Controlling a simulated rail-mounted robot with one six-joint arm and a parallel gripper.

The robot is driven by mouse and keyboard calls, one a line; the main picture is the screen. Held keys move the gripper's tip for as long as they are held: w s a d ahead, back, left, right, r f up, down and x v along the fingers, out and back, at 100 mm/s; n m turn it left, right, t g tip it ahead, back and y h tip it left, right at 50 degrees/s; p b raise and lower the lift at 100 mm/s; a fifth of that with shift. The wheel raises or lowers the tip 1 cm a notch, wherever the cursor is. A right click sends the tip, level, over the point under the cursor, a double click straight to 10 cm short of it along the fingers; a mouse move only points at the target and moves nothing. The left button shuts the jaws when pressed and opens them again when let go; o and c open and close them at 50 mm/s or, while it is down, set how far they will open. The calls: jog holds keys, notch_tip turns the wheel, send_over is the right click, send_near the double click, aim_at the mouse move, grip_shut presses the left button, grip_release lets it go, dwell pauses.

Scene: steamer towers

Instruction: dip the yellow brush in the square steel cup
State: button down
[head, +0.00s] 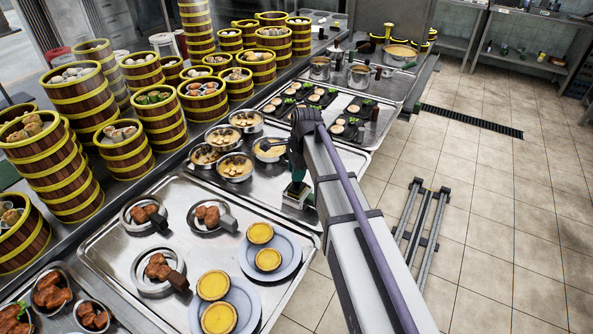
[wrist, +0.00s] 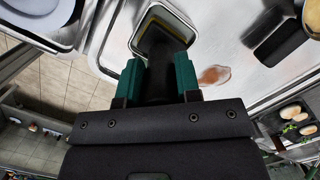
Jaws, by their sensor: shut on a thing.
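The square steel cup (head: 296,196) stands on the metal tray surface, just below my gripper (head: 298,176) in the head view. In the wrist view the cup's pale square rim (wrist: 136,32) shows at the top centre, with a yellowish band inside. My gripper (wrist: 158,77), with green fingers, is shut on the dark handle of the brush (wrist: 160,70). The brush reaches over the cup's opening, and its far end appears within the rim. Its yellow part is not clearly visible. I cannot tell how deep the tip is or whether it touches the cup.
A plate of yellow tarts (head: 270,257) and dishes of brown pieces (head: 207,216) lie to the left and front. Bowls of soup (head: 235,167) stand left of the cup. Bamboo steamer towers (head: 80,95) line the far left. A reddish-brown smear (wrist: 214,75) lies beside the cup.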

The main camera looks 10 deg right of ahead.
dwell(0.4)
notch_tip(320, 180, up, 8)
jog(key=p, duration=0.8)
jog(key=shift+f, duration=0.25)
